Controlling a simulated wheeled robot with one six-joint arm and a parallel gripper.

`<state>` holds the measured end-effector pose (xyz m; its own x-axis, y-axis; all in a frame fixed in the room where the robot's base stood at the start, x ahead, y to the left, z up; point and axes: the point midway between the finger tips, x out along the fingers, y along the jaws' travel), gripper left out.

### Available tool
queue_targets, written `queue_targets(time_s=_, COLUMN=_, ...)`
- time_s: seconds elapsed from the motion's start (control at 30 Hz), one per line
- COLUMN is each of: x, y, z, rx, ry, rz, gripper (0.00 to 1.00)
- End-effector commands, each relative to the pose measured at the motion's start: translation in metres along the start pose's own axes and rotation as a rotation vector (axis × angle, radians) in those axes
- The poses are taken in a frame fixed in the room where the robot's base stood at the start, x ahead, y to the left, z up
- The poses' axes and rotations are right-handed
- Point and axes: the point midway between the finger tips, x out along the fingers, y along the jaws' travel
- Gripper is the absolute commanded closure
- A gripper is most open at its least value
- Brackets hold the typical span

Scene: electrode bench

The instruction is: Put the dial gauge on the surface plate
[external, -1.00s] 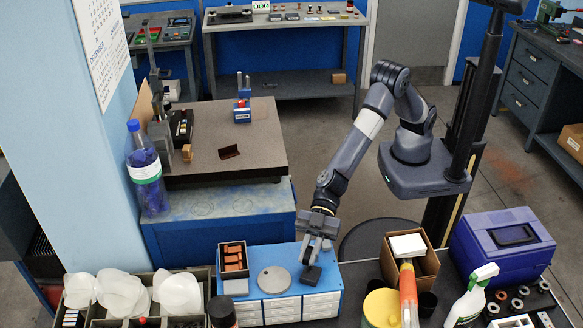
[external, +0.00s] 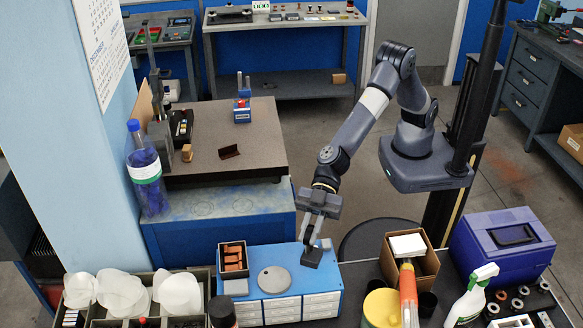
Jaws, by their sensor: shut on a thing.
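The surface plate (external: 255,155) is a broad grey-brown slab on a blue stand at the left, behind the blue drawer cabinet. My gripper (external: 313,238) points down over the right end of that cabinet and is shut on the dial gauge (external: 311,257). The gauge shows as a small dark block below the fingers, just above the cabinet top. Its dial face cannot be made out, and the fingers hide its upper part.
On the cabinet (external: 290,300) are a round grey disc (external: 274,279) and a box of brown blocks (external: 233,260). The plate carries a blue-and-red device (external: 242,110), a dark angled piece (external: 229,152) and items along its left edge. Its front right is clear. A blue bottle (external: 146,170) stands left.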

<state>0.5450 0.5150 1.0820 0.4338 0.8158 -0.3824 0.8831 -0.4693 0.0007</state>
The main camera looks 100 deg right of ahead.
Motion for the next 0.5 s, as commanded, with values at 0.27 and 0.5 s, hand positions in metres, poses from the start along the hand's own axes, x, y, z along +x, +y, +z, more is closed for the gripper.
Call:
queue_targets(time_s=0.27, x=-0.009, y=0.0, z=-0.022, rx=0.001, ry=0.003, rz=0.0, gripper=1.0)
queue_targets(time_s=0.5, x=-0.022, y=0.023, z=-0.03, rx=0.005, ry=0.005, rz=0.016, gripper=1.0)
